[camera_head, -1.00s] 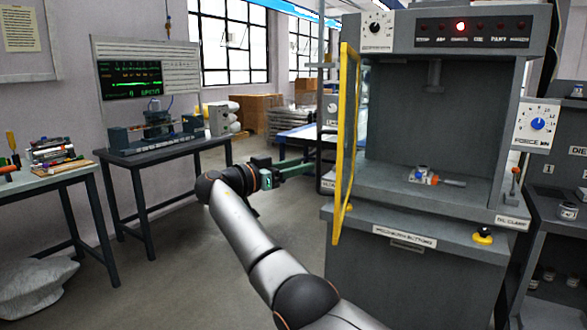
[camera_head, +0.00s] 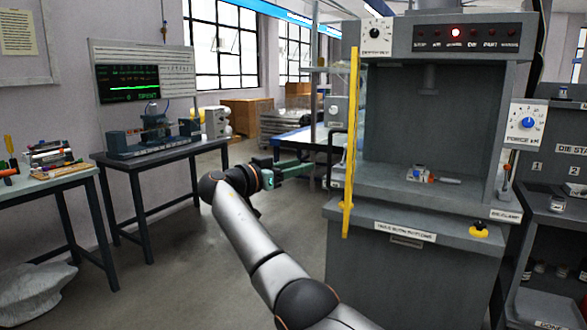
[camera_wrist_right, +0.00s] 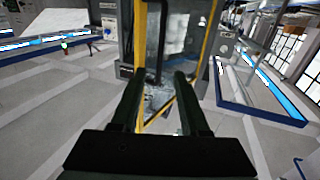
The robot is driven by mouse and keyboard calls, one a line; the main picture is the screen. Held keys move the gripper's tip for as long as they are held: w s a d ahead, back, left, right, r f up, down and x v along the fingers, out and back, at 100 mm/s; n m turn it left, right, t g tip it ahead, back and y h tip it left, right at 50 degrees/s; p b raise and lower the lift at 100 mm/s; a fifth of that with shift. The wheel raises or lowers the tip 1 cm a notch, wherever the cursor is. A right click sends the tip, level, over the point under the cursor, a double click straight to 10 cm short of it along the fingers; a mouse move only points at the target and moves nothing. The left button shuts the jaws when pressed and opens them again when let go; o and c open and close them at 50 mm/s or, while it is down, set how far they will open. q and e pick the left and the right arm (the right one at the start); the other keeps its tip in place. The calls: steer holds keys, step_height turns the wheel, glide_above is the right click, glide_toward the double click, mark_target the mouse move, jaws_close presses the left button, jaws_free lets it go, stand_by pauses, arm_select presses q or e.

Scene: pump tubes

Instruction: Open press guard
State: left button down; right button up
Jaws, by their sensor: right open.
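The press guard (camera_head: 351,140) is a yellow-framed panel at the left side of the grey press (camera_head: 430,130). It stands out from the press front and is seen nearly edge-on, with the press opening uncovered. In the right wrist view, the guard's yellow frame (camera_wrist_right: 205,45) surrounds a clear pane, with a dark upright handle (camera_wrist_right: 163,40) in front. My right gripper (camera_head: 306,169) is left of the guard. In the wrist view my right gripper (camera_wrist_right: 157,78) has its two fingers apart, and the handle appears between them; contact cannot be told. My left gripper is out of view.
Inside the press lies a small metal part (camera_head: 420,174) with an orange piece. A yellow button (camera_head: 479,229) is on the press front. A die stand (camera_head: 560,200) stands at the right. Workbenches (camera_head: 165,152) stand at the left, with open floor between.

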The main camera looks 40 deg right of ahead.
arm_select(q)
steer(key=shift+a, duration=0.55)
arm_select(e)
steer(key=shift+a, duration=0.3)
steer(key=shift+c, duration=0.2)
